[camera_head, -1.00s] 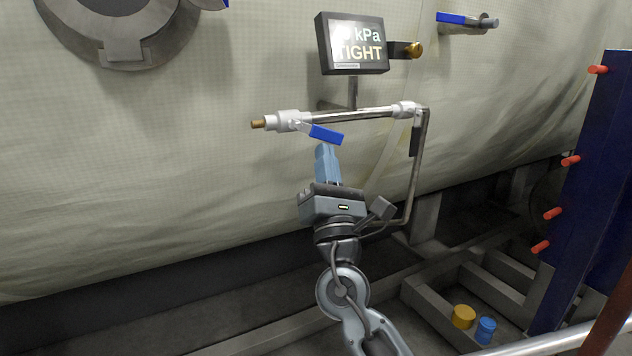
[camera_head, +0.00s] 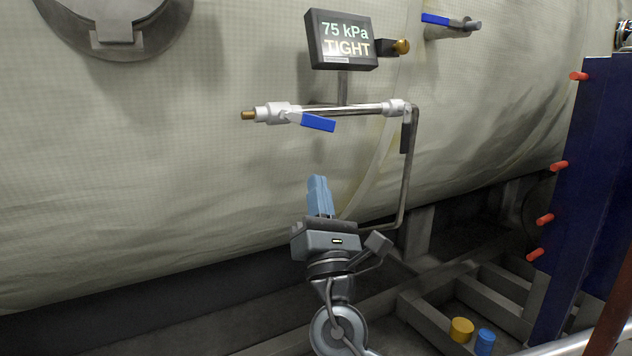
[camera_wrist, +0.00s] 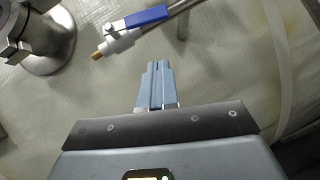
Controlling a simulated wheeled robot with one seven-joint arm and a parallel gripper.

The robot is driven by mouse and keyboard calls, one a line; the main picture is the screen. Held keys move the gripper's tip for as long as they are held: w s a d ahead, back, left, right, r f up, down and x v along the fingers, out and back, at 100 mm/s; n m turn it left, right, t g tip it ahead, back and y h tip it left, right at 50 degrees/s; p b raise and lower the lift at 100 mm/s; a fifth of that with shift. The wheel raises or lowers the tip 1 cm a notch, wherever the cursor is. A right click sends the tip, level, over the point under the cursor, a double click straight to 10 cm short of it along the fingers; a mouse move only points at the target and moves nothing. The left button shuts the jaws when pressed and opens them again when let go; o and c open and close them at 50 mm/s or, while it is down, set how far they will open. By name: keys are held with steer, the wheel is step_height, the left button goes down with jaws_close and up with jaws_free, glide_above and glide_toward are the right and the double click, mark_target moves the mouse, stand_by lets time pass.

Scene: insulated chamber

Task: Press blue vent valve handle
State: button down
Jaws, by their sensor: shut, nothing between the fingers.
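The blue vent valve handle (camera_head: 318,122) sits on the left part of a horizontal metal pipe (camera_head: 345,110) in front of the pale insulated chamber wall. It lies nearly along the pipe, tilted slightly down to the right. In the wrist view the blue handle (camera_wrist: 146,18) shows at the top, above my fingers. My gripper (camera_head: 317,178) is shut and empty, with its fingers pointing up. It is below the handle with a clear gap and touches nothing. The fingers show together in the wrist view (camera_wrist: 157,66).
A display (camera_head: 343,39) above the pipe reads "75 kPa TIGHT". A second blue handle (camera_head: 436,19) is at the upper right. A dark blue panel (camera_head: 585,190) with red pegs stands right. Yellow (camera_head: 461,330) and blue (camera_head: 485,341) caps lie low in the frame structure.

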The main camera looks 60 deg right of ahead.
steer(key=b+v, duration=0.1)
steer(key=v, duration=0.5)
steer(key=shift+f, duration=0.15)
steer(key=shift+s+d, duration=0.1)
steer(key=shift+s, duration=0.05)
steer(key=a+f+m+t+y, duration=0.1)
steer(key=a+f+y, duration=0.3)
steer(key=f+y, duration=0.65)
steer(key=s+a+f+m+g+y, duration=0.1)
steer(key=s+a+f+m+y, duration=0.5)
steer(key=s+a+f, duration=0.35)
steer(key=s+a+m+g+y, duration=0.1)
steer(key=s+a+m+y, duration=0.4)
steer(key=s+a+m, duration=0.55)
step_height(320, 180, up, 16)
steer(key=d+m+p, duration=0.1)
steer(key=m+p, duration=0.1)
steer(key=p, duration=1.3)
steer(key=shift+s+d, duration=0.2)
steer(key=shift+d, duration=0.15)
